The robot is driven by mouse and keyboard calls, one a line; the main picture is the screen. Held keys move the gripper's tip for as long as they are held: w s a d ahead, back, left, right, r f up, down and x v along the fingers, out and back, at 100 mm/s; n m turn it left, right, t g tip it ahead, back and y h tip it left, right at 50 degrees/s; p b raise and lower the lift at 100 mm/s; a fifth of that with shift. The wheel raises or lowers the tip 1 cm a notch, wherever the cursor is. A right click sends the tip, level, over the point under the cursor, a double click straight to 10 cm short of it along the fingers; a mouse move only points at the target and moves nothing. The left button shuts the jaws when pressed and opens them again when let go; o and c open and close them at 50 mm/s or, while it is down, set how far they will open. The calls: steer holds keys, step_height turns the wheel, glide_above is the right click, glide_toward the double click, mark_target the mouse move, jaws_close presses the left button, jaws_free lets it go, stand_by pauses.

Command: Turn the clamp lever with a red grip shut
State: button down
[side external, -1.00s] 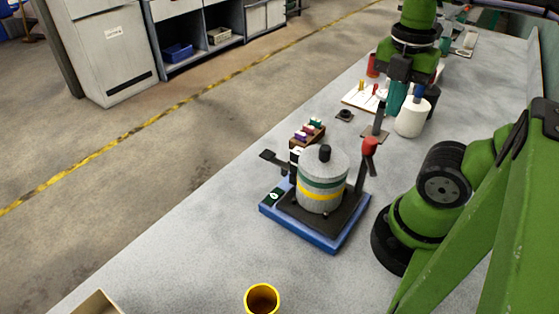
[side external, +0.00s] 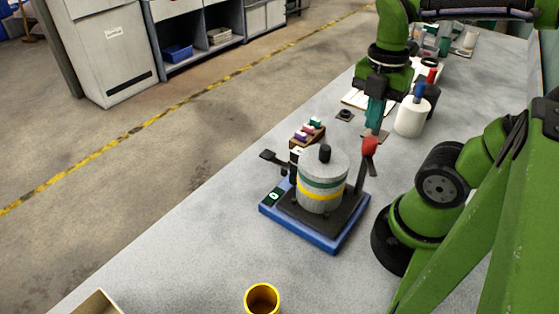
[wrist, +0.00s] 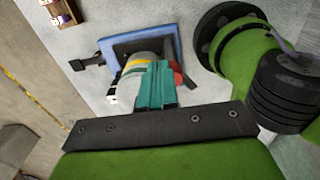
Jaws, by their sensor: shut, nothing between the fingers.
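The clamp lever with a red grip (side external: 369,147) stands up at the right side of the grey pot (side external: 322,180), its red end on top. The grip also shows in the wrist view (wrist: 178,75), partly behind my fingers. The pot has green and yellow bands and a black knob, and sits on a dark plate over a blue base (side external: 300,229). A second lever with a black end (side external: 268,156) sticks out at the left. My gripper (side external: 375,122) has teal fingers, shut and empty, behind and just above the red grip; whether they touch it I cannot tell.
A white bottle with a blue top (side external: 411,116) and a dark bottle with a red top (side external: 431,92) stand right of my gripper. A small rack (side external: 308,133) stands behind the pot. A yellow cup (side external: 262,298) is at the front. The table left of the base is clear.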

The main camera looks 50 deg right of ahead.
steer(key=shift+f, duration=1.05)
steer(key=shift+s, duration=1.2)
steer(key=shift+s+a+r, duration=0.1)
steer(key=shift+s+a, duration=0.05)
step_height(320, 180, up, 6)
steer(key=shift+s+d, duration=0.2)
steer(key=shift+d, duration=0.15)
stand_by(0.6)
steer(key=shift+w, duration=0.1)
